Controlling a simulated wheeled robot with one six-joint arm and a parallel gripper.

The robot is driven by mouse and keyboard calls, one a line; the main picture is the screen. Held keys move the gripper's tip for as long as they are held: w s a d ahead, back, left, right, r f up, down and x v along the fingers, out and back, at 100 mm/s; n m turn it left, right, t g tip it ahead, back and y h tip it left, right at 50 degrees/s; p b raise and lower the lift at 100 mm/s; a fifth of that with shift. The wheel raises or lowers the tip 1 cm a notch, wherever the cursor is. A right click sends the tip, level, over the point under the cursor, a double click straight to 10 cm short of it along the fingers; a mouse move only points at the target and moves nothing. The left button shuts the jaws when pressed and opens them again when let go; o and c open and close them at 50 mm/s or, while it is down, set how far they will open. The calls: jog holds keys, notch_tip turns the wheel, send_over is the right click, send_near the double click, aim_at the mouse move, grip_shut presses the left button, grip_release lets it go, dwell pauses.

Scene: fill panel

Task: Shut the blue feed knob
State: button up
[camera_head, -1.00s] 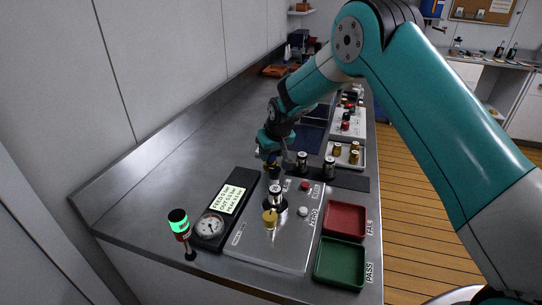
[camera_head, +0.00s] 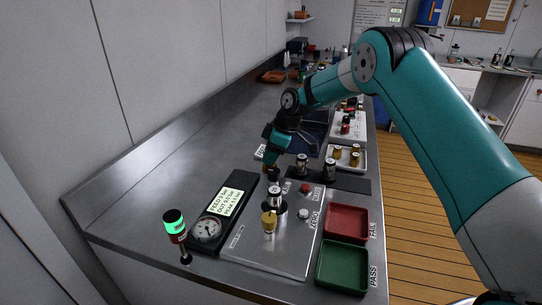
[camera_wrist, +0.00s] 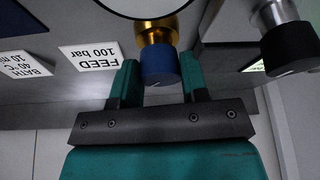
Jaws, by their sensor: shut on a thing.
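An upside-down FEED 100 bar label (camera_wrist: 90,57) is just left of the knob. In the head view my gripper (camera_head: 272,166) is low at the far end of the fill panel (camera_head: 262,248), and I cannot make out the blue knob there.
A black knob (camera_wrist: 290,46) is close right of my gripper. A brass-topped part (camera_head: 269,222) and a silver cylinder (camera_head: 274,194) stand on the panel. Red (camera_head: 346,221) and green (camera_head: 342,266) trays lie at the right edge. A green-lit lamp (camera_head: 174,224) stands front left.

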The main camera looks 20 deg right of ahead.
jog(key=n, duration=0.2)
jog(key=n+g+p, duration=0.1)
jog(key=n, duration=0.1)
jog(key=shift+w+r+g+y, duration=0.15)
jog(key=shift+g+y, duration=0.15)
jog(key=shift+n+g+p, duration=0.5)
jog(key=shift+n+p, duration=0.6)
jog(key=shift+n, duration=0.4)
jog(key=o, duration=0.9)
